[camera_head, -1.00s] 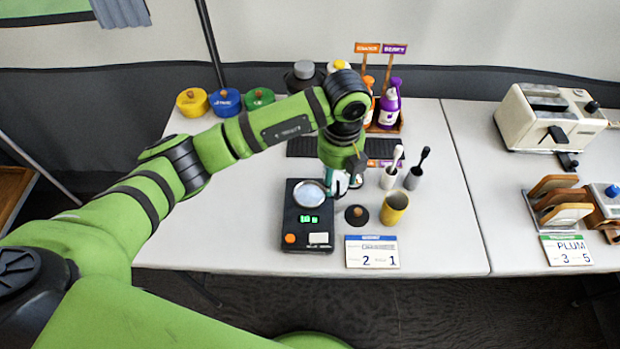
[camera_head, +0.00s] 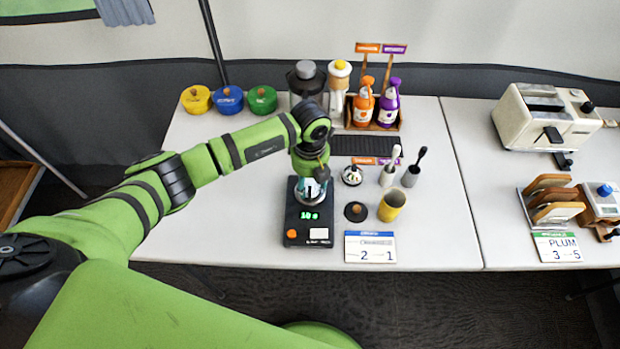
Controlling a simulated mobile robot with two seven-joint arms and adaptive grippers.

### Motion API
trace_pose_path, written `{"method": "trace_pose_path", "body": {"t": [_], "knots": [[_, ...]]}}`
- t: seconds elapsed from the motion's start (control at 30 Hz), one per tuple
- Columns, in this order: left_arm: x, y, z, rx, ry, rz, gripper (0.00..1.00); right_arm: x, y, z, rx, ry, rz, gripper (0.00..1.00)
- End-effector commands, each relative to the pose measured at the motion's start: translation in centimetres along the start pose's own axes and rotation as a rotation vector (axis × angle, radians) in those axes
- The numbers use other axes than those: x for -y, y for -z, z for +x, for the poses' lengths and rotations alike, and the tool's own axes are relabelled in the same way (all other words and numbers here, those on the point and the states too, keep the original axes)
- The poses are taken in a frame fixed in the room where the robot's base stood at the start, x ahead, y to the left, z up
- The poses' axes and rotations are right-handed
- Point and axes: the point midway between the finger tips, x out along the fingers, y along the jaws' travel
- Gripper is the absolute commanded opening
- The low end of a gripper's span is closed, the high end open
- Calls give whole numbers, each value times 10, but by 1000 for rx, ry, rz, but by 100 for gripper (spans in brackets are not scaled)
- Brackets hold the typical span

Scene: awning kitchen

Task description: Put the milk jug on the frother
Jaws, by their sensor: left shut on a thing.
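My left gripper (camera_head: 312,180) is shut on a small pale, silvery thing (camera_head: 310,192), probably the milk jug, mostly hidden under the wrist. It is above the back part of a black device (camera_head: 294,220) with a lit green display, an orange button and a pale label, probably the frother. I cannot tell whether the held thing touches the device; its round plate area is covered. My right gripper is not in view.
A small silvery dome (camera_head: 352,175), a dark disc with a brown knob (camera_head: 356,211), a yellow cup (camera_head: 391,205) and a number sign (camera_head: 370,247) stand close on the right. Brushes (camera_head: 414,170) and bottles (camera_head: 363,102) are behind. The table's left front is clear.

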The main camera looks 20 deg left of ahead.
Motion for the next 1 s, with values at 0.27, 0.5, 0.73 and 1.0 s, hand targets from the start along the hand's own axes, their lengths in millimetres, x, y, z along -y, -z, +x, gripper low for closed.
{"method": "trace_pose_path", "body": {"t": [0.27,0.5,0.73,1.0], "knots": [[0,0,3,1,0,-1,74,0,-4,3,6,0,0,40],[0,0,3,0,0,-1,77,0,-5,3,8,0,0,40],[0,-1,-4,2,1,-1,77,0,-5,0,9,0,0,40],[0,-2,-54,8,2,1,77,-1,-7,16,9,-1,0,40]]}}
